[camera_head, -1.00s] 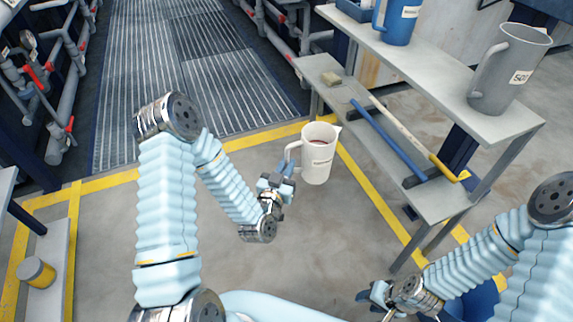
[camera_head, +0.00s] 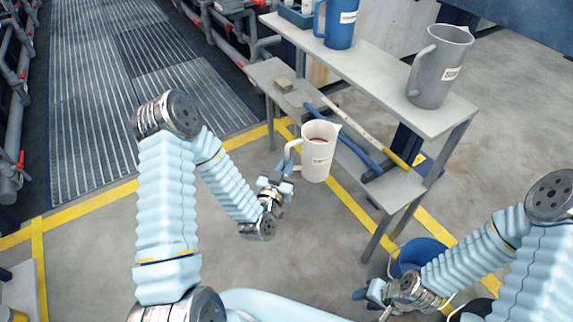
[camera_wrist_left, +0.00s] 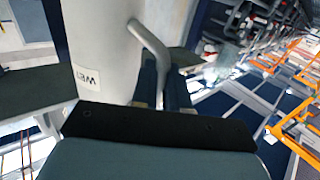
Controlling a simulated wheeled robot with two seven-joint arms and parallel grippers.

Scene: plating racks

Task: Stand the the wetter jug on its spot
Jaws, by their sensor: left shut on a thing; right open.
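The wetter jug (camera_head: 317,158) is white with a small label and dark reddish liquid inside. It is upright in the air in front of the shelf unit. My left gripper (camera_head: 284,170) is shut on the jug's handle at its left side. In the left wrist view the jug (camera_wrist_left: 95,45) shows a label beginning "WET", and its handle passes between the fingers (camera_wrist_left: 165,85). My right gripper (camera_head: 376,294) is open and empty at the lower right, near the floor. I cannot tell which place is the jug's spot.
The shelf unit's top board (camera_head: 375,80) carries a blue jug (camera_head: 337,22) and a grey jug (camera_head: 437,68). Its lower board (camera_head: 400,190) holds a sponge-like block (camera_head: 284,85) and long-handled tools (camera_head: 366,133). A blue bucket (camera_head: 420,255) stands on the floor near my right arm.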

